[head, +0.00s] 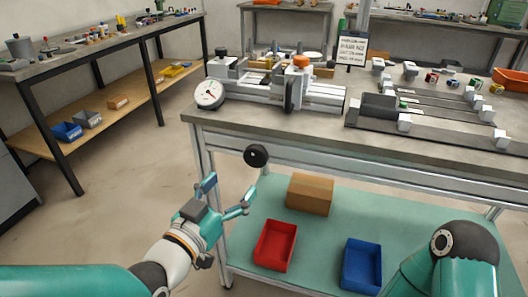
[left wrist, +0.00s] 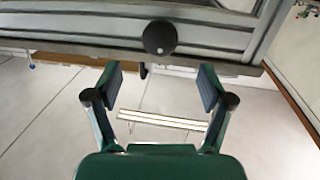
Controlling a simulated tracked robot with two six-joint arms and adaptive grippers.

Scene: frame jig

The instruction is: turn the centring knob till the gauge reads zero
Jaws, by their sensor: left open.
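A round black knob (head: 256,156) shows in front of the workbench's front face, below the top edge. It also shows in the left wrist view (left wrist: 159,37), above and beyond the fingertips. The white dial gauge (head: 209,93) stands at the left end of the metal jig (head: 262,88) on the bench; its needle is too small to read. A dark handwheel (head: 290,95) sits at the jig's front. My left gripper (head: 229,193) is open and empty, below and left of the knob, apart from it. It also shows in the left wrist view (left wrist: 161,86). My right gripper is out of view.
The workbench (head: 400,160) has a lower shelf with a cardboard box (head: 310,194), a red bin (head: 275,244) and a blue bin (head: 361,265). Rails with clamps (head: 410,120) lie on the right of the benchtop. Open floor lies left of the bench.

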